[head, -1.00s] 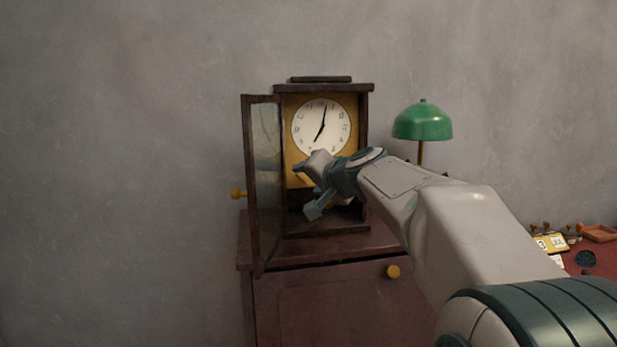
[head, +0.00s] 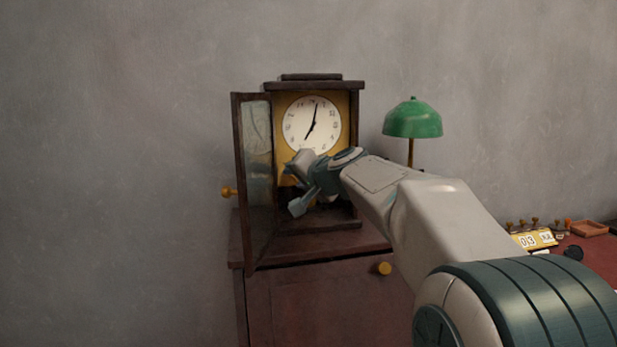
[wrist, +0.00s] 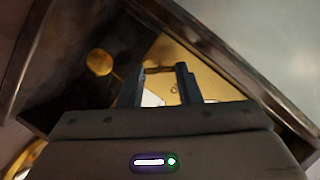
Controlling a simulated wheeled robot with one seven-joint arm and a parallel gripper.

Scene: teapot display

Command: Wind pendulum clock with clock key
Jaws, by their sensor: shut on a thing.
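The pendulum clock (head: 356,110) stands upright on a cabinet, with its glass door (head: 257,150) swung open to the left. Its white dial (head: 312,124) shows above my gripper. My gripper (head: 292,188) is in front of the clock's lower opening, below the dial. In the wrist view, my gripper (wrist: 162,80) points into the case. A thin brownish bar, seemingly the clock key (wrist: 158,70), shows between the fingertips, and they are shut on it. Whether it touches the clock is unclear. A round golden disc, likely the pendulum bob (wrist: 99,62), hangs to the left.
A green lamp (head: 412,118) stands right of the clock, behind my arm. At far right, a red table holds a number display (head: 535,240) and a small tray (head: 588,228). The left wall side is clear.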

